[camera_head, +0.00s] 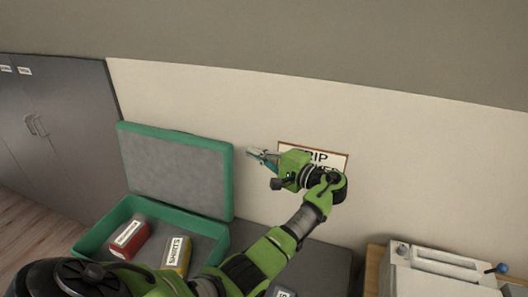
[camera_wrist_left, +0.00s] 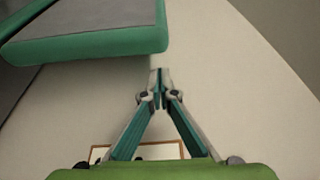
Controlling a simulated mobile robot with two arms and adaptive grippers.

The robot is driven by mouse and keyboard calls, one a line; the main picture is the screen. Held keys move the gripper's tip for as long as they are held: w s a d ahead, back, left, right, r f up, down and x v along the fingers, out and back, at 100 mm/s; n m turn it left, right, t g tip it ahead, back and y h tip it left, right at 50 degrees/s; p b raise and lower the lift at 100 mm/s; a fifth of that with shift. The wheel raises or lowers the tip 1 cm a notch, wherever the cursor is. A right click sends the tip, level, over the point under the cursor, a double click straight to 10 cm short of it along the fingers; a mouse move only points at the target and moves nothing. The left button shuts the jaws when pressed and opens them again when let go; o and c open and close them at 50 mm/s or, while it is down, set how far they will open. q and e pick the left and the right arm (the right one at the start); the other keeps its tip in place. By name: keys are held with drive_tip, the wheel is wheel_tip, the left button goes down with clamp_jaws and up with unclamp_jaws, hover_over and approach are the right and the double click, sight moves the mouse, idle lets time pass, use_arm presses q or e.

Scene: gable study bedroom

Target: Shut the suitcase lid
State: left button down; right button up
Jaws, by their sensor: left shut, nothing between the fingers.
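The open suitcase has a green rim and a grey lining. Its lid (camera_head: 178,170) stands upright near the wall, and its base (camera_head: 100,233) lies below in front of it. My left gripper (camera_head: 250,153) is shut and empty, just right of the lid's upper right corner and apart from it. In the left wrist view the fingertips (camera_wrist_left: 160,72) meet, and the lid's green edge (camera_wrist_left: 90,45) shows at the upper left. My left arm hides part of the base's front. My right gripper is not in view.
A red box (camera_head: 130,238) and a yellow box (camera_head: 176,255) lie in the base. A framed sign (camera_head: 338,160) hangs on the wall behind my left wrist, partly hidden. A grey cabinet (camera_head: 60,130) stands at left. A white machine (camera_head: 440,272) sits at lower right.

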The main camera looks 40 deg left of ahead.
use_arm(q)
drive_tip(key=a, duration=0.1)
drive_tip(key=a+p, duration=0.1)
drive_tip(key=a, duration=0.3)
drive_tip(key=shift+w+f, duration=0.2)
drive_tip(key=shift+f, duration=0.05)
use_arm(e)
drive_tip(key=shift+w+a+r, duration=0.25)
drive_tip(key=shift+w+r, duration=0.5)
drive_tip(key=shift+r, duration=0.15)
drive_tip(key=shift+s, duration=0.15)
